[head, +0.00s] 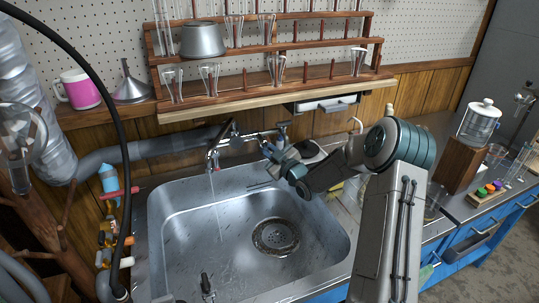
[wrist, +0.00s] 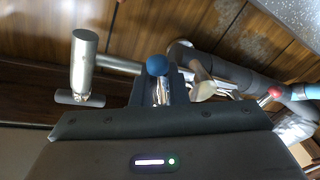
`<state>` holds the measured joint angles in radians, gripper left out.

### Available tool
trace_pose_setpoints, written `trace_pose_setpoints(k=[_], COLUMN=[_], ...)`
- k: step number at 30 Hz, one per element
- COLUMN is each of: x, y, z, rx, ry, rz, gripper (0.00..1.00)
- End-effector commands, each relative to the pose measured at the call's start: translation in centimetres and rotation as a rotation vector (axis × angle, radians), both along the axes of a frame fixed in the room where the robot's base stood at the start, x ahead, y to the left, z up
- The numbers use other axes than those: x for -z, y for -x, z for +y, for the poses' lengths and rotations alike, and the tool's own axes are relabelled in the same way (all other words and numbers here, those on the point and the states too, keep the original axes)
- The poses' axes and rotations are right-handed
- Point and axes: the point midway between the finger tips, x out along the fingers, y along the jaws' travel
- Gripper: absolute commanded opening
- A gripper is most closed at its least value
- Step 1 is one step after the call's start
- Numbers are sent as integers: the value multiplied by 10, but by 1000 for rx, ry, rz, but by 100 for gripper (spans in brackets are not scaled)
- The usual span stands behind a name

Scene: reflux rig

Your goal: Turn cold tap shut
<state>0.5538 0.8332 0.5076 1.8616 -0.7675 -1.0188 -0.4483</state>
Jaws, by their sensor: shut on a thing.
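The cold tap (wrist: 157,65) shows in the wrist view as a blue ball-ended handle between the fingers of my gripper (wrist: 164,88). In the head view my gripper (head: 267,148) reaches from the right to the tap fittings behind the sink and hides most of the cold handle. It is shut on that handle. The metal spout (head: 213,158) is left of it, over the sink, and a thin stream of water (head: 212,185) seems to fall from it. A red-ended tap handle (wrist: 275,92) stands apart at the right of the wrist view.
The steel sink (head: 180,240) with a round drain (head: 275,237) lies below my arm. A wooden glassware rack (head: 270,88) hangs above the taps. A grey pipe (head: 160,148) runs along the wall. A glass jar (head: 480,120) on a wooden block stands at right.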

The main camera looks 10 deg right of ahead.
Motion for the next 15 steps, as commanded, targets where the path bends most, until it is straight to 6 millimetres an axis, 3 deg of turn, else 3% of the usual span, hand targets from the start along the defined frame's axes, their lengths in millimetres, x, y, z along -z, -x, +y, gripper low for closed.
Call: trace_pose_setpoints(k=[1, 15], x=[7, 7], y=[0, 3], z=[1, 12], rx=[0, -1], ry=[-38, -388], rz=[7, 77], gripper=[0, 0])
